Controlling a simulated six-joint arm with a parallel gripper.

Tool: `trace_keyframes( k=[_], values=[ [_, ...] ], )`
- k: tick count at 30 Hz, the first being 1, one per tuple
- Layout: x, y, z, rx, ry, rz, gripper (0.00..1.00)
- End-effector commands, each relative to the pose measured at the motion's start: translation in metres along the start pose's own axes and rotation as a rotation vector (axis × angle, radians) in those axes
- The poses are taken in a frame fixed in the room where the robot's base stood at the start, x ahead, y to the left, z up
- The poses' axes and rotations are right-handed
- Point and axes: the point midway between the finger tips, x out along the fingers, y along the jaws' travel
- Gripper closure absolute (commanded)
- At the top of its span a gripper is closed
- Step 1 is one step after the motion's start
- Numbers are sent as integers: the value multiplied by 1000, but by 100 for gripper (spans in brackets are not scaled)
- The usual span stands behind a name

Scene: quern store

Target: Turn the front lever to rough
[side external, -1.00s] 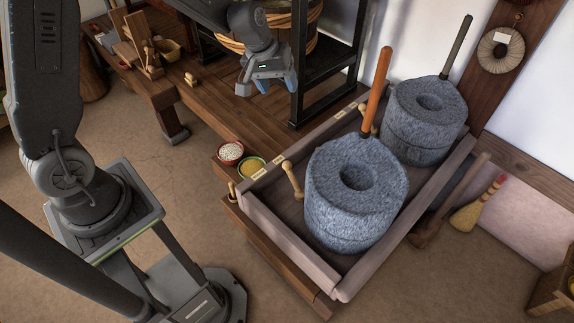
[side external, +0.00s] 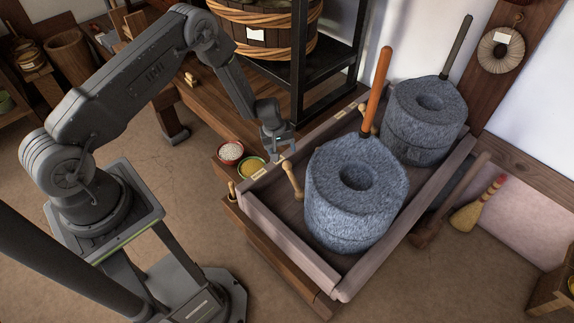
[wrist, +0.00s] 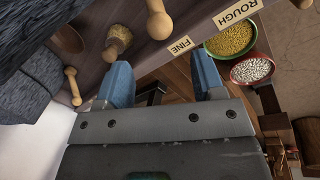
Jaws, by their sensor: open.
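The front lever (side external: 292,180) is a pale wooden peg with a round knob, beside the front stone quern (side external: 350,215). Its knob points toward the trough's edge, nearer the FINE label (wrist: 182,45) than the ROUGH label (wrist: 237,12). In the wrist view the lever (wrist: 158,22) shows at the top, beyond my fingers. My gripper (side external: 282,150) is above the trough's near-left edge, behind the lever knob in the side view. In the wrist view my gripper (wrist: 160,77) has its blue fingers apart, with nothing between them.
The wooden trough (side external: 285,250) holds both querns; a second peg lever (side external: 366,122) is by the back quern (side external: 425,125). An orange handle (side external: 376,90) rises from the front quern. Bowls of yellow grain (side external: 250,169) and white grain (side external: 231,151) stand close to my gripper. A black rack (side external: 297,60) stands behind.

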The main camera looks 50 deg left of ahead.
Motion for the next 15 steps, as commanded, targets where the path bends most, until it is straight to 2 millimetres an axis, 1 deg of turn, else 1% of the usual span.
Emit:
trace_keyframes(
  k=[1,6,10,15],
  values=[
    [13,-1,1,1,-2,-2,38],
    [47,-1,1,2,-1,-1,38],
    [69,-1,1,1,-1,-1,38],
    [87,0,0,2,-1,0,38]
  ],
)
